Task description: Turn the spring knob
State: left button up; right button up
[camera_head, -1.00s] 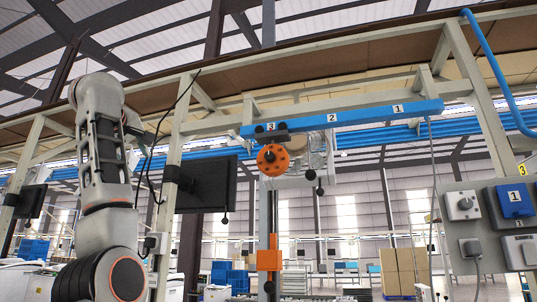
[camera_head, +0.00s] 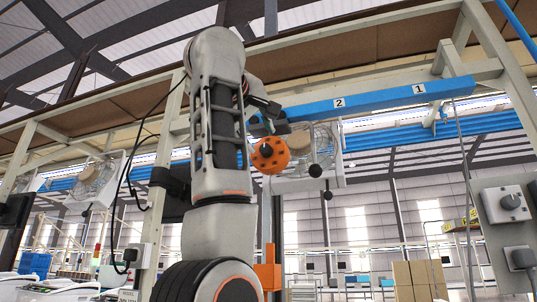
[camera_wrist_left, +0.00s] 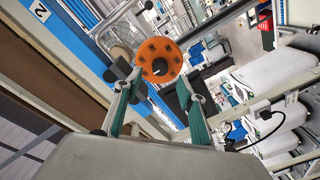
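An orange disc-shaped knob (camera_head: 270,155) with dark holes and a dark centre hangs below the blue numbered rail; I take it as the spring knob. The left wrist view also shows this orange disc (camera_wrist_left: 157,47), beyond the fingertips and roughly between them. My left gripper (camera_wrist_left: 154,83) is open, its two green fingers spread and nothing visibly held. In the head view my left gripper (camera_head: 264,108) is dark, close above the disc, and partly hidden by my arm. Contact with the disc cannot be told. My right gripper is not in view.
The blue rail (camera_head: 400,94) runs along the beam above the disc. An orange block (camera_head: 267,274) is on the post beneath.

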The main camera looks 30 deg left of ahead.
aim_at(265, 148)
pick_arm(q)
jog(key=p+x, duration=0.2)
jog(key=x, duration=0.4)
jog(key=shift+w+a+r+p, duration=0.1)
jog(key=shift+a+p, duration=0.1)
jog(key=shift+p, duration=0.2)
jog(key=shift+w+a, duration=0.1)
jog(key=shift+w, duration=0.1)
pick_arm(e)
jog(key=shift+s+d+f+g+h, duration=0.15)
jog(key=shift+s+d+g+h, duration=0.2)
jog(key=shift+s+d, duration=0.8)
pick_arm(q)
jog(key=shift+w, duration=0.1)
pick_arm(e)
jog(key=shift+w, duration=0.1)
pick_arm(q)
jog(key=c, duration=1.1)
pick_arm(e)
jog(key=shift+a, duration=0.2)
